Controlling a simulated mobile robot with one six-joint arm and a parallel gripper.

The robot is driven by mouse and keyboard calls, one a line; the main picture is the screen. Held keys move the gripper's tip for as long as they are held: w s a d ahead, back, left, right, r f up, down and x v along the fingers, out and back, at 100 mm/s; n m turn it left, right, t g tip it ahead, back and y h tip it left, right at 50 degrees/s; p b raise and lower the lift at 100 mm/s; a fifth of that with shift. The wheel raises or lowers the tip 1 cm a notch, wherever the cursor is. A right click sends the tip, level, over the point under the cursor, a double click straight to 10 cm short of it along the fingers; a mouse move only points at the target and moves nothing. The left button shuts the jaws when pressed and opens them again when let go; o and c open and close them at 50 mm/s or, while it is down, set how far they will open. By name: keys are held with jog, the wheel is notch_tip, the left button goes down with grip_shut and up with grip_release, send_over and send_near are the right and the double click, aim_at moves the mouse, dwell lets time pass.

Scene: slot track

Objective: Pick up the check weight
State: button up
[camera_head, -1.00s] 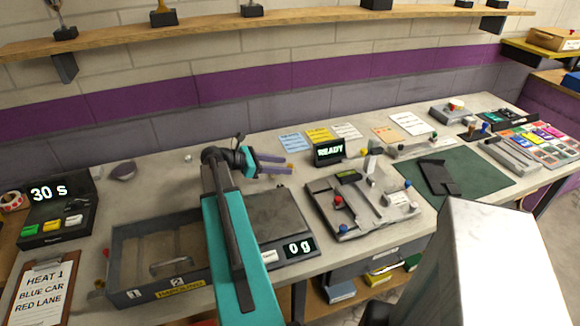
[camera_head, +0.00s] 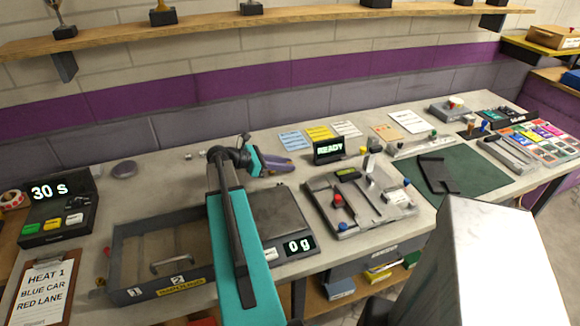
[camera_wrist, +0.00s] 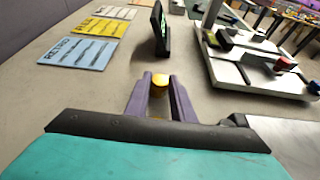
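The check weight is a small brass-coloured piece with a rounded top (camera_wrist: 159,82). In the wrist view it sits between the purple fingertips, touching both sides. My gripper (camera_wrist: 160,88) is shut on it. In the head view my gripper (camera_head: 289,166) is low over the worktop behind the scale (camera_head: 275,215), its fingers close together and pointing right. The weight is hidden by the fingers there. I cannot tell whether it touches the bench. The scale reads 0 g.
The READY display (camera_head: 328,151) stands just right of the fingers, with coloured cards (camera_head: 319,135) behind. A grey fixture (camera_head: 365,212) with knobs is to the front right. An open drawer-like tray (camera_head: 125,247) lies left of my arm. The bench at back left is mostly clear.

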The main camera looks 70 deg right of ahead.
grip_shut()
jog(key=shift+r, duration=0.1)
notch_tip(320, 180, up, 28)
jog(key=b, duration=0.3)
dwell(0.7)
jog(key=shift+s, duration=0.1)
dwell(0.9)
